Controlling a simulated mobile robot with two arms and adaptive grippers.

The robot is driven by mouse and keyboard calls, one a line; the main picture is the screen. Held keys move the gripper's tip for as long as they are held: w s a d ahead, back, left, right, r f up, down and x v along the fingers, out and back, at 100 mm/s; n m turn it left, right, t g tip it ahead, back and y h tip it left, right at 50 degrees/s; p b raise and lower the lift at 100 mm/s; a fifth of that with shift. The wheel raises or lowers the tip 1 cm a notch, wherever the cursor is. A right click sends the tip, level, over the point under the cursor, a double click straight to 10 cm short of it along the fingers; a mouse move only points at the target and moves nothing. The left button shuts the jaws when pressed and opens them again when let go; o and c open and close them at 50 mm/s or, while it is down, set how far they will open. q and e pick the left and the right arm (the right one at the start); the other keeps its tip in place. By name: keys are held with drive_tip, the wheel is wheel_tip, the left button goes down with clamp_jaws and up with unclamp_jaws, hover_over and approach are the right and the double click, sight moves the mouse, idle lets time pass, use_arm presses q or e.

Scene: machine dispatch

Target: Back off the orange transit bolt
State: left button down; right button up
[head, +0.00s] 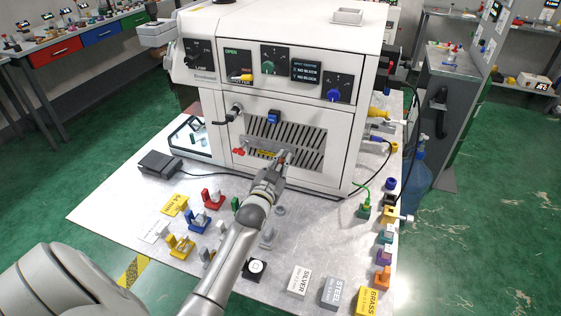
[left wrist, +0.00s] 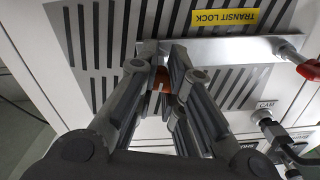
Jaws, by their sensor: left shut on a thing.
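The orange transit bolt (left wrist: 160,79) shows in the left wrist view between the fingers of my left gripper (left wrist: 163,75). The fingers are shut on it, and they hide much of it. It is at the end of a metal bar (left wrist: 215,47) with a yellow TRANSIT LOCK label (left wrist: 225,17), across the vent slots of the white machine (head: 345,165). In the head view my left gripper (head: 282,158) reaches the right end of this bar, and the bolt is mostly hidden there. My right gripper is not in view.
A red-handled fitting (head: 238,151) is at the bar's other end. A blue latch (head: 273,117) is above the slots. Colored holders, including a red one (head: 212,198), and SILVER (head: 299,281), STEEL and BRASS blocks stand on the table below. A black box (head: 160,162) lies at left.

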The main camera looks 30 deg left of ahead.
use_arm(q)
drive_tip(key=shift+n, duration=1.1)
drive_tip(key=shift+r+n+p, duration=0.1)
drive_tip(key=shift+n+p, duration=0.3)
drive_tip(key=shift+n, duration=0.8)
drive_tip(key=n, duration=0.2)
drive_tip(key=shift+n, duration=0.4)
drive_tip(key=n, duration=0.5)
